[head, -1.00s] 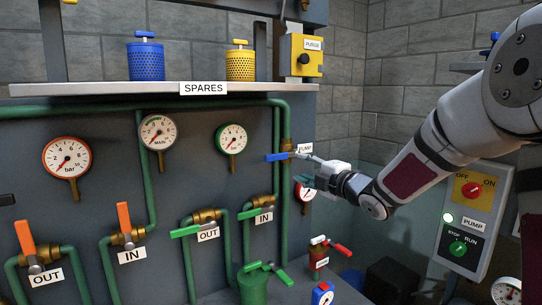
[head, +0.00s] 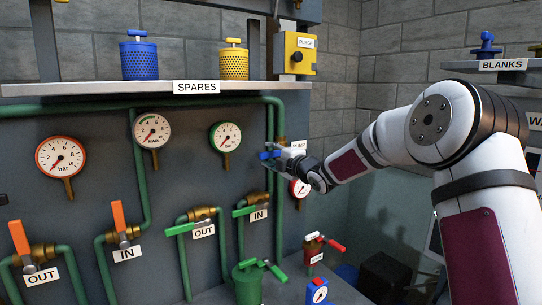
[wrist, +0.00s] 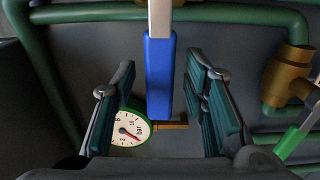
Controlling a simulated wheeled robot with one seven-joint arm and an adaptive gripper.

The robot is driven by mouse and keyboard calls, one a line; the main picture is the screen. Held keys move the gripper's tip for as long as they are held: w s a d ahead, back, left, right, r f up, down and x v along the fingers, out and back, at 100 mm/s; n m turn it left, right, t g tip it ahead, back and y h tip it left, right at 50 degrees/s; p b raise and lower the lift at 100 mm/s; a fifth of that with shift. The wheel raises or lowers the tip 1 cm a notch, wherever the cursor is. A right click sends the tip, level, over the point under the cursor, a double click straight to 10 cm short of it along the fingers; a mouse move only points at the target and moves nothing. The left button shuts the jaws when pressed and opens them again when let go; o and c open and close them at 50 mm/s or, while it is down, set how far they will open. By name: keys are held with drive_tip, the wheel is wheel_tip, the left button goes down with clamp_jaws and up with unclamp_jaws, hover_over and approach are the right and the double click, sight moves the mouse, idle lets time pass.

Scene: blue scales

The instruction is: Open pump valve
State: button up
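The pump valve has a blue lever (head: 268,155), which points left and lies about level in the head view. Its PUMP label (head: 299,146) is just to the right, partly covered by my gripper. My gripper (head: 281,164) is at the lever and hides part of it and of the valve body. In the wrist view the blue lever (wrist: 159,75) runs between the two fingers of my gripper (wrist: 161,108). The fingers are open, with a visible gap on both sides of the lever.
A small red-rimmed gauge (head: 300,188) sits just below my gripper. A green-rimmed gauge (head: 226,137) is to the left, and a green-handled IN valve (head: 257,208) is below left. The SPARES shelf (head: 120,88) is above. Green pipes run close beside the lever.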

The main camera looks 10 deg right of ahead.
drive_tip(key=shift+w, duration=0.15)
drive_tip(key=shift+c, duration=0.2)
clamp_jaws()
